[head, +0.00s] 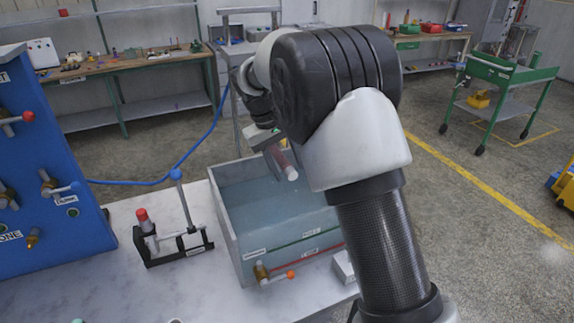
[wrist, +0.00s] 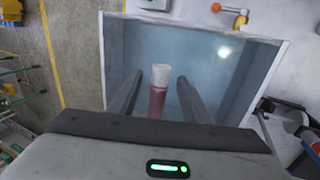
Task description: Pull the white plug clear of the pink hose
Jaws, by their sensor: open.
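The white plug (wrist: 162,77) is a short cylinder on the end of the pink hose (wrist: 157,103) in the wrist view. In the head view the plug (head: 292,174) is at the lower end of the tilted pink hose (head: 281,157), above the tank. My gripper (wrist: 159,79) is open, one finger to each side of the plug and hose, with gaps visible on both sides. How deep the plug sits in the hose is hidden. In the head view my arm covers part of my gripper (head: 276,152).
A black stand (head: 170,242) and a blue valve panel (head: 50,170) are to the left.

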